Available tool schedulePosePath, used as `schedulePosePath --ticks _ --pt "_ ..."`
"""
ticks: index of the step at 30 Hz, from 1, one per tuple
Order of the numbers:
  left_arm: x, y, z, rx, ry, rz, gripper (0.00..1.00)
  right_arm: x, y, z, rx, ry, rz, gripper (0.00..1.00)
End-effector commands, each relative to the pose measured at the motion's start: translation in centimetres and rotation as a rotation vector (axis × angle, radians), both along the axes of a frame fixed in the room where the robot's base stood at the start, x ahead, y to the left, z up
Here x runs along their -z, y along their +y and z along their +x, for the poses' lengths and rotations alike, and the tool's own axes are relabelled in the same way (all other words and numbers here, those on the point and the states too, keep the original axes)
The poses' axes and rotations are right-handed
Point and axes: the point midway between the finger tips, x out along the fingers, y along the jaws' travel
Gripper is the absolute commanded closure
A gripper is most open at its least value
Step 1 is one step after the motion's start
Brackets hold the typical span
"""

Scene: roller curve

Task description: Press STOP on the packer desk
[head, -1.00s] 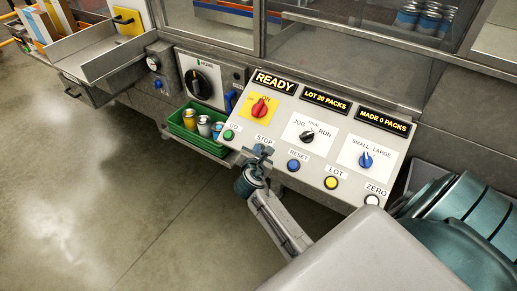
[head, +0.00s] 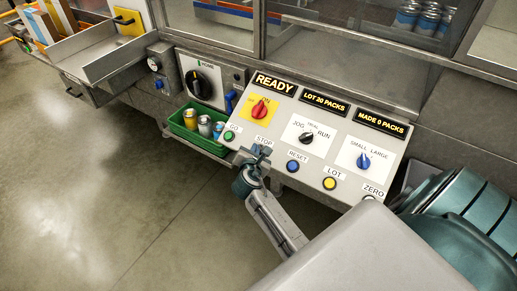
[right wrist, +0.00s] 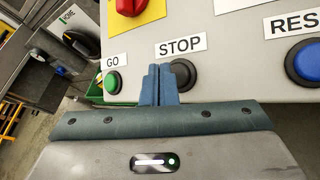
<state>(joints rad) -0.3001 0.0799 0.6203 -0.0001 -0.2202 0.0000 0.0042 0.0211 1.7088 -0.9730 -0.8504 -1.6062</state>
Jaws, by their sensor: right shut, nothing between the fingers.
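The packer desk (head: 275,122) is a sloped light-grey panel with lit signs, knobs and a row of buttons. The STOP label (right wrist: 180,46) is plain in the right wrist view, with the dark STOP button (right wrist: 184,73) below it. The button's left side is hidden behind my fingers. My right gripper (right wrist: 160,84) is shut and empty, its tips just left of the button's middle; I cannot tell whether they touch it. In the head view my right gripper (head: 259,151) covers the button, under the STOP label (head: 264,141). My left gripper is not in view.
The green GO button (right wrist: 112,82) is close left of my fingers, and the blue RESET button (right wrist: 307,61) is to the right. A red knob (head: 260,109) sits above. A green crate of cans (head: 178,132) stands left of the desk. Open floor lies at the left.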

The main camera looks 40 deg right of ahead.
Motion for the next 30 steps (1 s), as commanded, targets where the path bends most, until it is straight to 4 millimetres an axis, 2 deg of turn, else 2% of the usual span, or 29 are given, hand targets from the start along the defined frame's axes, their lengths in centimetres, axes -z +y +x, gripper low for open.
schedulePosePath --ticks 3,12,30 --pt "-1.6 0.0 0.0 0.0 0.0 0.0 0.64 -1.5 0.5 -0.2 0.0 0.0 0.003 1.0" --pt "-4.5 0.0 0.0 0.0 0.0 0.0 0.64 -4.0 1.9 -0.8 0.0 0.0 0.003 1.0" --pt "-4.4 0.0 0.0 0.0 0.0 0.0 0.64 -3.9 2.1 -0.9 0.0 0.0 0.0 1.0"
